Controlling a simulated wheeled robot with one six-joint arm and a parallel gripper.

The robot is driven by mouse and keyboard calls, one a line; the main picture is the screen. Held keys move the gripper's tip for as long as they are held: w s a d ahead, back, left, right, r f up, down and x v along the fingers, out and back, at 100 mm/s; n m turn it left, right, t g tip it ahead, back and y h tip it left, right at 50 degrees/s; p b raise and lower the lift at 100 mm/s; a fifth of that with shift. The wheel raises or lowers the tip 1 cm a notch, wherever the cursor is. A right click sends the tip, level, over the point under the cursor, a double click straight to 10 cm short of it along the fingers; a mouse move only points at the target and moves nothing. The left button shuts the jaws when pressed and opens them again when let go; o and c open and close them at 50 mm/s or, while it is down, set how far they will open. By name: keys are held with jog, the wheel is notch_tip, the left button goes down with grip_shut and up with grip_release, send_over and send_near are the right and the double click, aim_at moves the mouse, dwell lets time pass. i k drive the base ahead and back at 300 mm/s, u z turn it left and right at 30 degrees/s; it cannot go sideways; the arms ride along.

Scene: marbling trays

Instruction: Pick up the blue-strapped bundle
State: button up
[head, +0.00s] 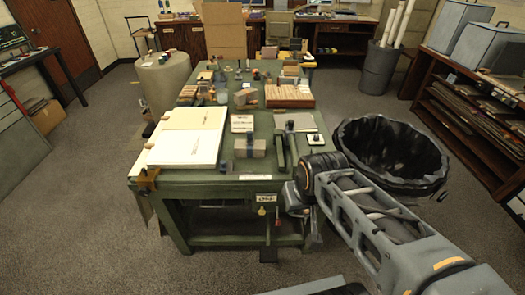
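A grey-brown block-like bundle (258,148) with a dark blue band near its left end lies near the front edge of the green table (200,184). It is right of the pale trays. My gripper (296,203) is at the table's front right corner, to the right of and nearer than the bundle, and apart from it. The gripper is small and dark here, and its fingers cannot be made out. I see nothing clearly held in it.
Pale trays (190,148) cover the table's front left. A small labelled card (242,123) lies behind the bundle. A grey plate (295,121) is to the right. A wooden block set (290,96) and small jars crowd farther back. A black-lined bin (392,150) stands right of the table.

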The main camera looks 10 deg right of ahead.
aim_at(243, 149)
jog(key=z, duration=0.45)
jog(key=i, duration=0.85)
jog(key=u, duration=1.25)
